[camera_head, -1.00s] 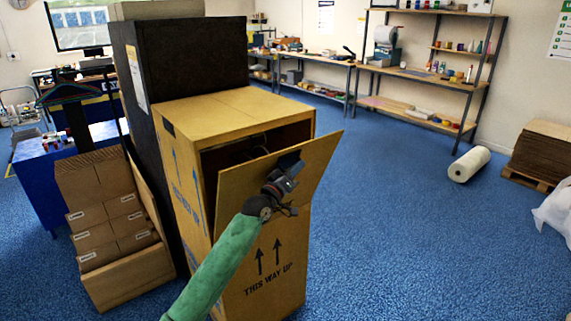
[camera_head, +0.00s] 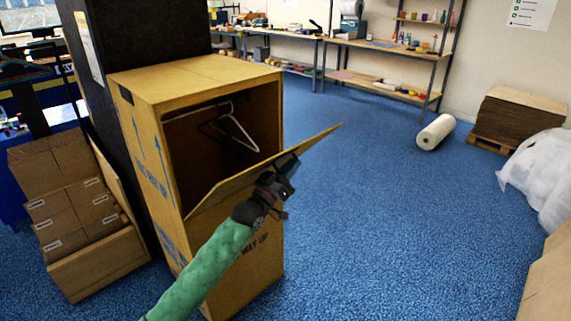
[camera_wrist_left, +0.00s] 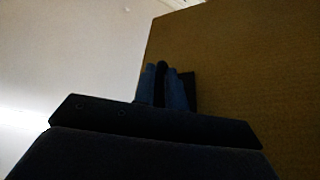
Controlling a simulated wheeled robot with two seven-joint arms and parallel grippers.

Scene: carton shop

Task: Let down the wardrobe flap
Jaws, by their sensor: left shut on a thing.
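The wardrobe carton (camera_head: 185,85) stands upright, with "WAY UP" print on its lower front. Its flap (camera_head: 240,182) leans outward from the front opening, tilted well down but still sloping up toward its free edge. A white hanger (camera_head: 240,130) and a darker one hang from a rail inside the open upper part. My left gripper (camera_head: 284,170) is shut on the flap near its free edge, with my green-sleeved arm below it. In the left wrist view the fingers (camera_wrist_left: 168,88) lie against the brown board (camera_wrist_left: 235,70). My right gripper is not in view.
A dark tall cabinet (camera_head: 140,35) stands close behind the carton. An open box of small cartons (camera_head: 100,262) stands at the left. A white roll (camera_head: 435,132) and flat cardboard on a pallet (camera_head: 515,115) lie at the right. The blue floor between is clear.

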